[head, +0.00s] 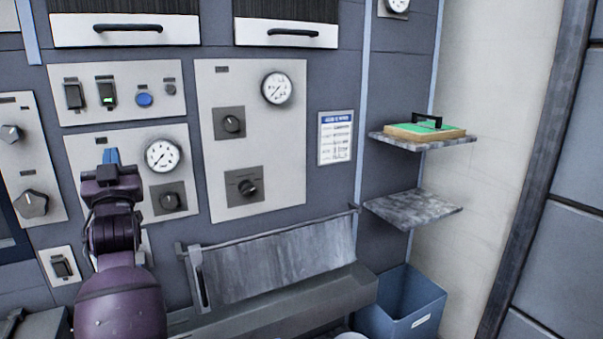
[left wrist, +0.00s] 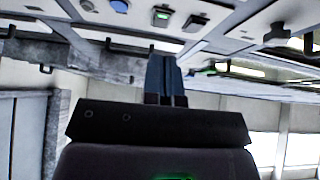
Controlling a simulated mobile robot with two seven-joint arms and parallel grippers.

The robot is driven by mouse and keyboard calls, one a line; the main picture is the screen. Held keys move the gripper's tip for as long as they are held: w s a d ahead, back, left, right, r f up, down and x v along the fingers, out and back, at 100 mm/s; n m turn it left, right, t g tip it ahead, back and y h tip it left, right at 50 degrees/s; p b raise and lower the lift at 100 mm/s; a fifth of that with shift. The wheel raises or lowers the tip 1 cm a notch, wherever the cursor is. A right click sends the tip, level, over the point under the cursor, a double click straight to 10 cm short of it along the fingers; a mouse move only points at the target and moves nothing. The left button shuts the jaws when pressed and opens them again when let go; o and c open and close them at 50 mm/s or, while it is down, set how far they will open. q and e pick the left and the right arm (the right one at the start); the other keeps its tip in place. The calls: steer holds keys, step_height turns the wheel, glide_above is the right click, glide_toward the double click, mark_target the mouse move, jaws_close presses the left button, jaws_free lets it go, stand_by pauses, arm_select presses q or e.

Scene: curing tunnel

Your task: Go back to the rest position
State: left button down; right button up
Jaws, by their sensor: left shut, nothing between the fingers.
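My left gripper (head: 111,157) is raised in front of the wall of control panels, at the left of the head view. Its blue fingers are together and hold nothing. They also show together in the left wrist view (left wrist: 166,75), pointing toward the panel. A panel with two rocker switches is just above the gripper in the head view. I cannot tell the exact gap between the fingers and the panel. My right gripper is not in view.
A gauge and knob panel (head: 290,184) is right of the gripper. A sloped metal flap (head: 275,262) juts out below. Two small shelves are at the right; the upper shelf (head: 455,143) bears a green-topped board (head: 428,131). A blue bin (head: 415,325) stands below.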

arm_select(q)
steer(key=s+d+f+m+g+h, duration=0.1)
steer(key=s+d+f+m+h, duration=0.2)
steer(key=f, duration=0.7)
steer(key=s+d+f+m+g+h, duration=0.2)
steer(key=d+f+h, duration=0.2)
steer(key=f, duration=0.6)
steer(key=s+d+f+m+g+h, duration=0.1)
steer(key=s+d+f+m+h, duration=0.2)
steer(key=f, duration=0.8)
steer(key=s+d+f+n+g+h, duration=0.1)
steer(key=s+f+g, duration=0.5)
steer(key=s+f, duration=1.4)
steer(key=s+d+h, duration=0.1)
steer(key=s, duration=0.2)
steer(key=shift+s+f+g, duration=0.3)
steer(key=shift+f, duration=0.1)
steer(key=shift+d, duration=0.1)
